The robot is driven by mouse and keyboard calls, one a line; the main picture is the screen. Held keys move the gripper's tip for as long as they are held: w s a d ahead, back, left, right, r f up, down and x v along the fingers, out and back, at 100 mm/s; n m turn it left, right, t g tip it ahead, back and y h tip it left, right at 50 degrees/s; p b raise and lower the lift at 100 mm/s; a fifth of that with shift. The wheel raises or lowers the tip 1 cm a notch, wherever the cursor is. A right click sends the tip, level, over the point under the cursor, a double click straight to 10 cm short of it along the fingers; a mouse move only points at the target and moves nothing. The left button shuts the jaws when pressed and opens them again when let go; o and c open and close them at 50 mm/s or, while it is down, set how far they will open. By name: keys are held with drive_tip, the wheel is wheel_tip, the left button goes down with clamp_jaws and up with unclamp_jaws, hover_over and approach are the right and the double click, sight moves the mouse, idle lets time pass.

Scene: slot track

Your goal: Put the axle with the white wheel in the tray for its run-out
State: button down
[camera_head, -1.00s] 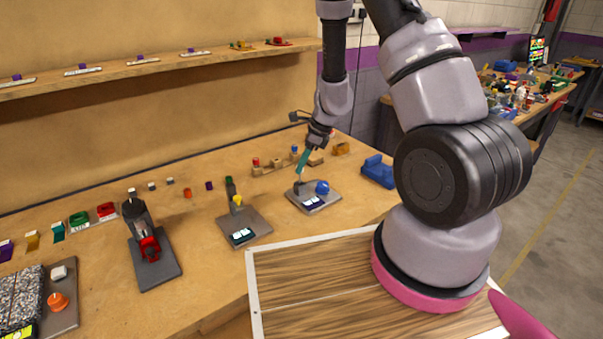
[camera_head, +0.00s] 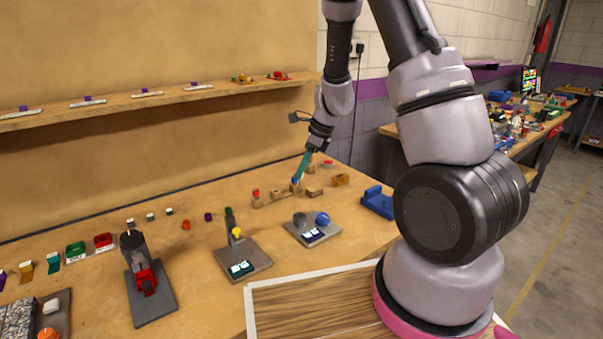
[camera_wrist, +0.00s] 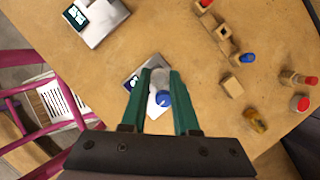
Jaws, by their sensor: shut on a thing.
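My gripper (camera_head: 298,180) has teal fingers and hangs tilted above the back right of the bench. In the wrist view my gripper (camera_wrist: 162,76) has a pale grey-white rounded thing between its fingertips, probably the axle with the white wheel (camera_wrist: 160,77); its axle cannot be made out. Beneath is a gauge stand (camera_head: 312,235) with a dark screen, a grey post and a blue knob (camera_head: 322,218); the knob also shows in the wrist view (camera_wrist: 163,98). A small green tray-like piece (camera_head: 75,248) and a red one (camera_head: 103,240) lie at the left with white labels.
A wooden rack (camera_head: 272,198) with red and blue pegs stands close to my gripper. A blue block (camera_head: 377,203) is at the right. A stand with a yellow knob (camera_head: 243,262) and a dark press (camera_head: 150,290) stand left. Bare bench lies between them.

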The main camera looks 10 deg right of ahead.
drive_tip(key=shift+r, duration=1.15)
